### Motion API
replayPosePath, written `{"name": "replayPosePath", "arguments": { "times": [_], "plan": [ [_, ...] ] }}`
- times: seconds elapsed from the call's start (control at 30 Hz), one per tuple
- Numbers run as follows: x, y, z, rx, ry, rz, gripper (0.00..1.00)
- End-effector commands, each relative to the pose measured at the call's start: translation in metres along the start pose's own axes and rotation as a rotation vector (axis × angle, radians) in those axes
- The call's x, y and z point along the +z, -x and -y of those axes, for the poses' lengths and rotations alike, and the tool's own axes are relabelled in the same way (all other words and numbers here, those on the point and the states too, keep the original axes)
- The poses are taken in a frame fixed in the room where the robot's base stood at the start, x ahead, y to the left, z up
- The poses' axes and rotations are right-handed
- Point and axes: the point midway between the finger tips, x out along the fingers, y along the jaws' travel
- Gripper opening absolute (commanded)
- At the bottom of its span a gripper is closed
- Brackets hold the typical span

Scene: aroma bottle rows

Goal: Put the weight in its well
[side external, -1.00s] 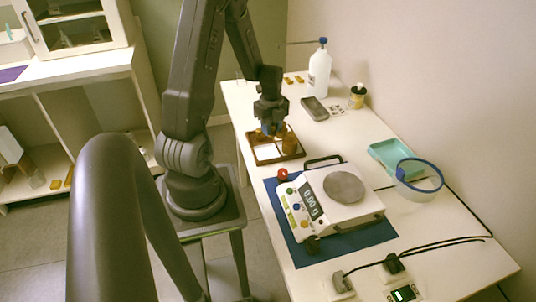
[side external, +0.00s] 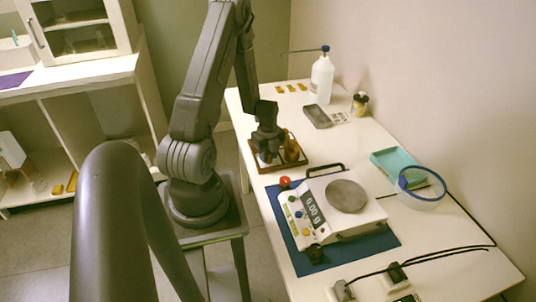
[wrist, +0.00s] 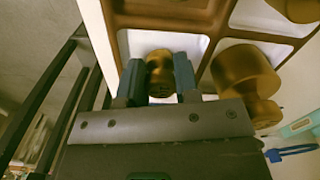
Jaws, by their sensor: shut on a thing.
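My gripper (side external: 267,158) is low over the left part of the brown wooden weight tray (side external: 290,168). In the wrist view my gripper (wrist: 158,84) is shut on a small brass weight (wrist: 160,70), with a dark blue finger on each side. The weight is at a white-floored well (wrist: 132,42) of the tray (wrist: 165,22). I cannot tell whether its base touches the well floor. A larger brass weight (wrist: 243,78) stands in the well to the right, and it also shows in the side view (side external: 291,150). Another brass weight (wrist: 296,8) is partly cut off at the top right.
A white scale (side external: 345,222) with a round grey pan (side external: 347,196) stands on a blue mat (side external: 375,246), close to the tray. A red knob (side external: 285,182) lies between them. A white bottle (side external: 321,80), grey device (side external: 317,117) and teal tray (side external: 398,164) stand farther off.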

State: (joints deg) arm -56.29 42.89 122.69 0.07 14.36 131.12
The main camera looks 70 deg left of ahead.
Motion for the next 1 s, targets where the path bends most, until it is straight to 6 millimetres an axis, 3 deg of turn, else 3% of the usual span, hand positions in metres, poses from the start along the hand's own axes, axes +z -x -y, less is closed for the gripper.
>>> {"name": "replayPosePath", "arguments": {
  "times": [0.13, 0.17, 0.23, 0.47, 0.63, 1.0],
  "plan": [
    [0.000, -0.003, 0.000, 0.001, 0.000, -0.001, 0.04],
    [0.000, -0.003, 0.000, 0.000, 0.000, 0.000, 0.32],
    [0.000, -0.003, 0.000, 0.000, 0.000, 0.000, 0.39],
    [0.000, -0.002, 0.000, 0.000, 0.000, 0.000, 0.40],
    [0.000, 0.009, 0.001, -0.002, 0.000, 0.001, 0.40],
    [0.001, 0.082, 0.001, -0.004, 0.000, 0.003, 0.40]
  ]
}}
